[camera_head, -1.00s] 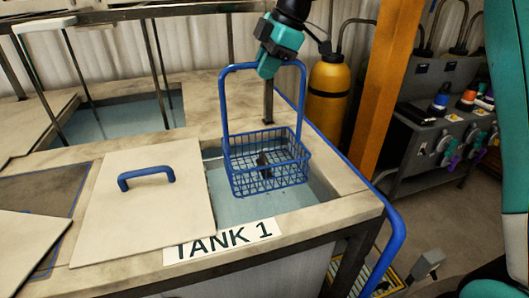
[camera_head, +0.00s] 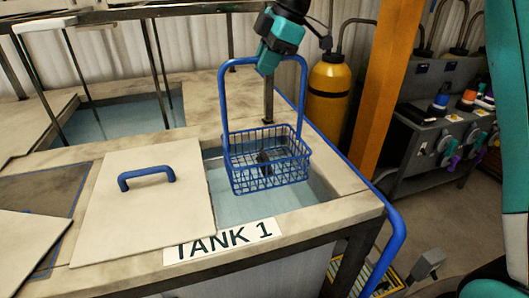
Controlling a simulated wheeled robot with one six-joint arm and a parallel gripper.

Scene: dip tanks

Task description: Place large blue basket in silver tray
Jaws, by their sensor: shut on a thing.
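The large blue basket (camera_head: 268,180) is a wire basket with a tall hoop handle. It hangs upright above the open water of the tank labelled TANK 1 (camera_head: 218,240). A small dark object (camera_head: 265,160) shows inside it, too unclear to name. My gripper (camera_head: 268,66) is teal and is shut on the top bar of the basket's handle; its fingertips are small in this view. No silver tray can be made out in this view.
A pale lid (camera_head: 143,210) with a blue handle covers the tank's left part. A second open tank (camera_head: 120,120) lies behind left. A blue rail (camera_head: 392,240), orange post (camera_head: 386,90) and yellow cylinder (camera_head: 328,100) stand at right. A grey machine (camera_head: 435,140) with valves is beyond.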

